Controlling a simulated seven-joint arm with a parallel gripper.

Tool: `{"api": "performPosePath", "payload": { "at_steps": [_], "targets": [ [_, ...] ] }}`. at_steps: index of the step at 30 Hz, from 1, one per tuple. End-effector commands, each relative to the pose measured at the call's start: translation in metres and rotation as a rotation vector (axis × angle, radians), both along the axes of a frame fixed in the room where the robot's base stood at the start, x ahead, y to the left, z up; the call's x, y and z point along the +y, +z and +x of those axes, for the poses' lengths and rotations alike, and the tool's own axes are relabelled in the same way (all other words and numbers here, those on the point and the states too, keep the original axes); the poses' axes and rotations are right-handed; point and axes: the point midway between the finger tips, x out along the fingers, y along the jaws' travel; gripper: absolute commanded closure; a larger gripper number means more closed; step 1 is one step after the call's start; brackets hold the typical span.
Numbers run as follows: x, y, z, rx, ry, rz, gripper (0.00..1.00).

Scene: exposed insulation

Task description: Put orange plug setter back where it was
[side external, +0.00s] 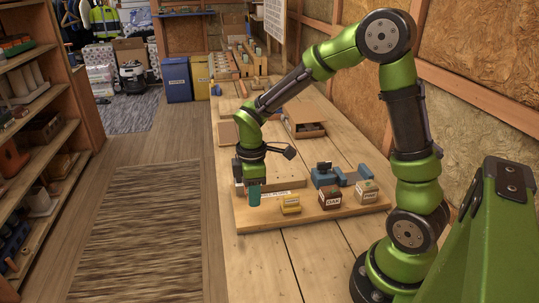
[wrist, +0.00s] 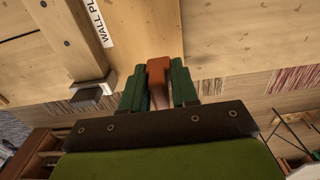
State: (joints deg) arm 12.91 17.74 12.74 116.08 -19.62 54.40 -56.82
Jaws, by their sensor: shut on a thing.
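My gripper (wrist: 158,92) is shut on the orange plug setter (wrist: 158,72), which stands between the two dark green fingers in the wrist view. The setter's lower part is hidden by the fingers and the gripper body. In the side external view, my gripper (side external: 254,196) points down at the left front part of the wooden board (side external: 262,222). The setter cannot be made out there. A white label (wrist: 103,22) with the partly visible words "WALL PL" lies on the wood to the left of the fingers in the wrist view.
An open box (side external: 304,121) stands farther back. The bench front (side external: 300,255) is clear.

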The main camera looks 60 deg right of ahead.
Motion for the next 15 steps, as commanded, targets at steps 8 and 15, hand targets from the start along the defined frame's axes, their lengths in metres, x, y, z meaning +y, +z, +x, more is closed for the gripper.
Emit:
{"api": "performPosePath", "payload": {
  "at_steps": [8, 15],
  "targets": [
    [0.0, -0.037, -0.001, 0.004, -0.002, 0.001, 0.95],
    [0.0, -0.045, 0.0, -0.001, -0.004, 0.001, 0.95]
  ]
}}
